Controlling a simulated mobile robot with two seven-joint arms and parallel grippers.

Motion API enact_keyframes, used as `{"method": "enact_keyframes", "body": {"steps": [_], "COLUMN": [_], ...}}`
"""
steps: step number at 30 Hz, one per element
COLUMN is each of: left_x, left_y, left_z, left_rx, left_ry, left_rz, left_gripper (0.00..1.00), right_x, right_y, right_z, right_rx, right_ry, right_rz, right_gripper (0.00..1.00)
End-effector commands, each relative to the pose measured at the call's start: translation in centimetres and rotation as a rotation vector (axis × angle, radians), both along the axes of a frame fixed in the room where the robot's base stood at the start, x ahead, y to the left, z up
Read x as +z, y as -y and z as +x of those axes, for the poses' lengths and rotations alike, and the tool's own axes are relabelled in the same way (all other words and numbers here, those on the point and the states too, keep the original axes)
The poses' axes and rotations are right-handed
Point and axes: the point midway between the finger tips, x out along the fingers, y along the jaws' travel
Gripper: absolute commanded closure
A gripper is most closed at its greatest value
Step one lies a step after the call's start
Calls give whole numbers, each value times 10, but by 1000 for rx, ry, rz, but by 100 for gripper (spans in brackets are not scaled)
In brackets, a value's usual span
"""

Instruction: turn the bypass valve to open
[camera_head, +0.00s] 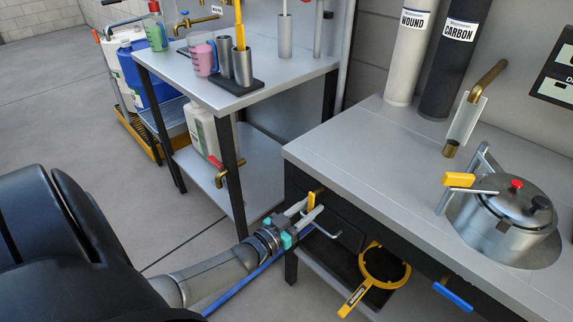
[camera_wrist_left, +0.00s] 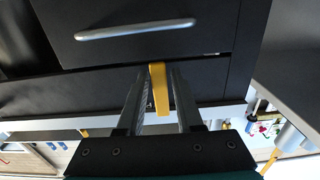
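A yellow lever (camera_head: 312,197) stands at the front of the dark bench, by the drawers; I see no label naming it as the bypass valve. My left gripper (camera_head: 309,208) reaches it from the lower left. In the left wrist view the yellow lever (camera_wrist_left: 159,88) lies between the two fingers of the left gripper (camera_wrist_left: 158,80), with a narrow gap seeming to show on each side. The fingers look open around it, not closed on it. The lever's pivot and any pipe behind it are hidden. My right gripper is in neither view.
A drawer handle (camera_head: 327,231) is close beside the gripper. A steel pot (camera_head: 507,220) stands on the bench. A cart (camera_head: 225,90) with cups stands to the left.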

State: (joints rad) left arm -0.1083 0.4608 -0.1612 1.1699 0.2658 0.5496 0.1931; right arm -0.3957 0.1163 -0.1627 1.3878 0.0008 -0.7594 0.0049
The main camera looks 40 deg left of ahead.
Motion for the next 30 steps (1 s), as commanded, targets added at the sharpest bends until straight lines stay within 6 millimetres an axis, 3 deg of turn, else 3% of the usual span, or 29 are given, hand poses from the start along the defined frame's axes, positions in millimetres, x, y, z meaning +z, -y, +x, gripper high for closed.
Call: {"method": "enact_keyframes", "body": {"steps": [12,24,30], "left_x": [1,1,1], "left_y": [-4,-10,-12], "left_z": [-58,-125,-144], "left_rx": [0,0,1], "left_ry": [-3,-3,0], "left_rz": [1,2,2], "left_gripper": [65,65,65], "right_x": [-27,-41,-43], "right_y": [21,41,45], "right_z": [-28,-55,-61], "right_rx": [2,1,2], "right_ry": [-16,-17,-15], "right_rz": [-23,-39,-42], "right_gripper": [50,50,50]}}
